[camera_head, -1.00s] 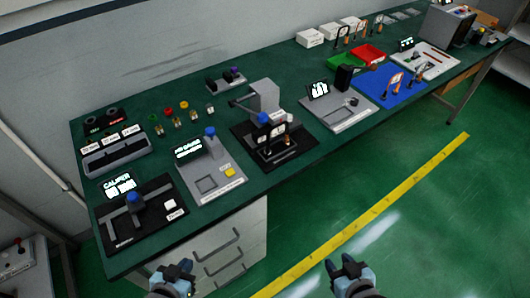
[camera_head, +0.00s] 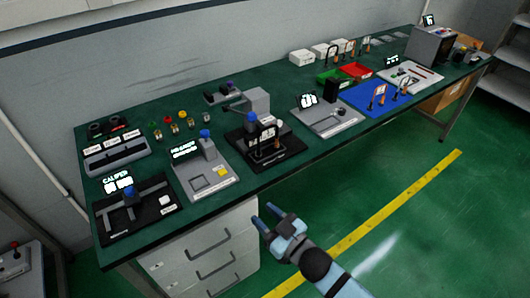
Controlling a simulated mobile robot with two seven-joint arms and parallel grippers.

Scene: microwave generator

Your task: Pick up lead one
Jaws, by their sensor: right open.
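Several looped leads with dark and orange ends and small white tags are on the green bench. Two stand on the blue mat (camera_head: 362,101), one a left mat lead (camera_head: 377,97) and one a right mat lead (camera_head: 402,86). Others stand by the white boxes, such as a rear lead (camera_head: 333,52). Another tagged loop (camera_head: 267,143) stands on a black fixture. The tags are too small to read, so I cannot tell which is lead one. My right gripper (camera_head: 264,215) is open and empty, in front of the bench's front edge, apart from all leads. My left gripper is out of view.
On the bench (camera_head: 200,98) stand a caliper station (camera_head: 135,208), a grey display station (camera_head: 205,176) and a grey plate with a screen (camera_head: 325,118). Green (camera_head: 328,77) and red (camera_head: 356,70) trays lie behind the mat. White drawers (camera_head: 205,258) sit below.

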